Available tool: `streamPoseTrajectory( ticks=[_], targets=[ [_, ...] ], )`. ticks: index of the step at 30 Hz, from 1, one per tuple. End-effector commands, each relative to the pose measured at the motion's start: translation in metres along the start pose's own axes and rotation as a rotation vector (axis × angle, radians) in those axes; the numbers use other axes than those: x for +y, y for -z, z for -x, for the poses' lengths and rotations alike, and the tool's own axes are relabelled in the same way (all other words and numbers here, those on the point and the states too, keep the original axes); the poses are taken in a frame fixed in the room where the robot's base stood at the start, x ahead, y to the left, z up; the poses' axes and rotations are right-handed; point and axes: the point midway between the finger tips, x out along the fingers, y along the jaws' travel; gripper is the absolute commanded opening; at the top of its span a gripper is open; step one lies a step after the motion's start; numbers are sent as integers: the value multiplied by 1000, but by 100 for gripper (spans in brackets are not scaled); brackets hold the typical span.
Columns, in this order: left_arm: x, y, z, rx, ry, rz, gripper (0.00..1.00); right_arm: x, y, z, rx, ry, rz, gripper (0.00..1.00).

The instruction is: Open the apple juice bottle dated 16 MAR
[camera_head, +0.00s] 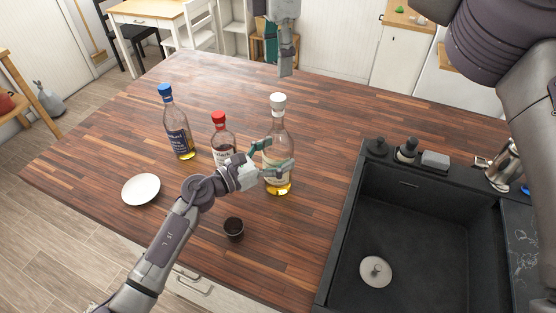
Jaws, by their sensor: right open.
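Three bottles stand upright on the wooden counter: one with a blue cap (178,130), one with a red cap (219,134), and a clear one with a white cap (279,128) and yellow liquid low inside. The labels are too small to read, so I cannot tell which is dated 16 MAR. My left gripper (282,154) is at the white-capped bottle's body, its fingers apart and overlapping the bottle; whether it grips is unclear. Its hand partly hides the red-capped bottle. My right gripper (286,68) is open, pointing down beyond and above the white-capped bottle, apart from it.
A white plate (141,189) and a small dark cup (234,228) are on the counter (110,150). A black sink (415,240) is at the right, with dispensers (406,150) and a metal jug (503,165) behind it. The counter's far middle is clear.

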Motion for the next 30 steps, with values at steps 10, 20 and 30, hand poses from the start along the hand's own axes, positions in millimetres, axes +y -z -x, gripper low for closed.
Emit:
streamPoseTrajectory(
  ticks=[10, 20, 30],
  targets=[
    [0, 0, 0, 0, 0, 1, 20, 0, 0, 0, 0, 0, 0, 53],
    [0, 0, 0, 0, 0, 1, 0, 0, 0, 0, -2, 1, 87, 53],
    [0, 0, 0, 0, 0, 1, 0, 1, 0, -7, 0, 3, 392, 53]
  ],
)
